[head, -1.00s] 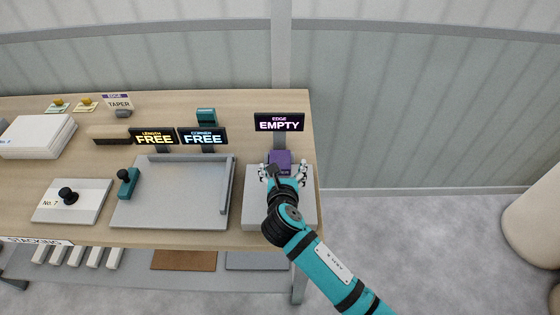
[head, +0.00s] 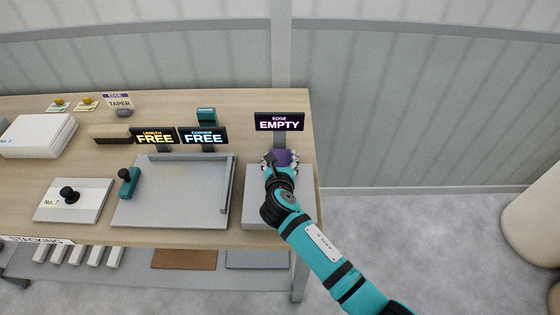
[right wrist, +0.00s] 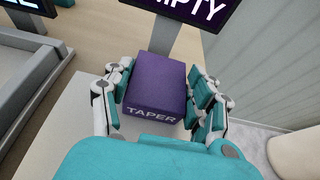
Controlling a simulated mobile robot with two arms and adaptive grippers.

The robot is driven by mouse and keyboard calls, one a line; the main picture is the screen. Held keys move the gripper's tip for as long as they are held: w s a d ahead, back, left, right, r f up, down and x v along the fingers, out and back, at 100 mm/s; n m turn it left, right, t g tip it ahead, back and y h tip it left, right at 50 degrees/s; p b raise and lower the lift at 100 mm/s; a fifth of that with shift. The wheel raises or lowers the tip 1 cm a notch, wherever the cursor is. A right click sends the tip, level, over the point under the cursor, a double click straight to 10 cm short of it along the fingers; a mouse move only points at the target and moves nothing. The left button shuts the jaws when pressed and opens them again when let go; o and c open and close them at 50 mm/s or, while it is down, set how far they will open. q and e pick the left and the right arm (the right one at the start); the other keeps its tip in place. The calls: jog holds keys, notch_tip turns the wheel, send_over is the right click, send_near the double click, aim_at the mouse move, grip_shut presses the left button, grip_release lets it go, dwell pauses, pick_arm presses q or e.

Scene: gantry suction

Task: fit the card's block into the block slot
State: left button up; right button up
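A purple block (right wrist: 157,88) lettered TAPER shows in the right wrist view. A card (head: 119,104) marked EDGE TAPER stands at the back left. My left gripper is not in view.
A grey tray (head: 170,215) with a raised right rail lies left of the stand. Two signs reading FREE (head: 155,136) (head: 203,135) stand behind it. A white plate with a black knob (head: 69,194) lies further left. The table's right edge is close to the stand.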

aim_at(280, 161)
jog(key=c, duration=0.7)
jog(key=shift+r, duration=0.1)
jog(key=shift+r, duration=0.5)
notch_tip(280, 161, up, 2)
jog(key=shift+r, duration=0.1)
jog(key=s, duration=0.5)
jog(key=s+r+b, duration=0.1)
jog(key=s, duration=0.4)
jog(key=s+b, duration=0.1)
jog(key=s, duration=0.5)
jog(key=shift+r, duration=0.35)
